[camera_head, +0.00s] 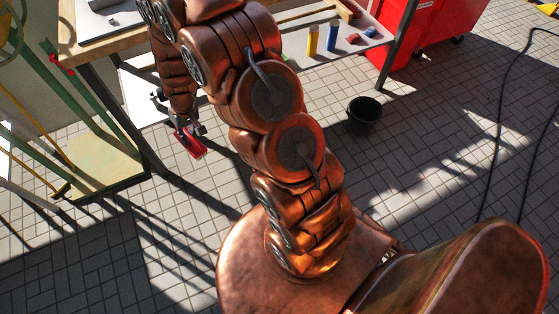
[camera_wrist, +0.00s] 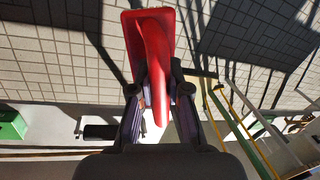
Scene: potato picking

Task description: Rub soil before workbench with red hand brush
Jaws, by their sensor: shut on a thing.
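My gripper (camera_head: 187,128) hangs in front of the workbench (camera_head: 128,38), above the tiled floor. It is shut on the red hand brush (camera_head: 194,146), whose head points down and away from the fingers. In the wrist view my gripper (camera_wrist: 160,90) has one finger on each side of the handle of the red hand brush (camera_wrist: 136,32). The bristles are hidden on the far side of the head. I cannot make out any soil on the floor in either view; my arm covers part of the floor by the bench.
A black bucket (camera_head: 363,114) stands on the floor right of my arm. Long-handled tools and a pale board (camera_head: 95,165) are at the left. A black cable (camera_head: 502,110) lies at the right. Open tiles lie between.

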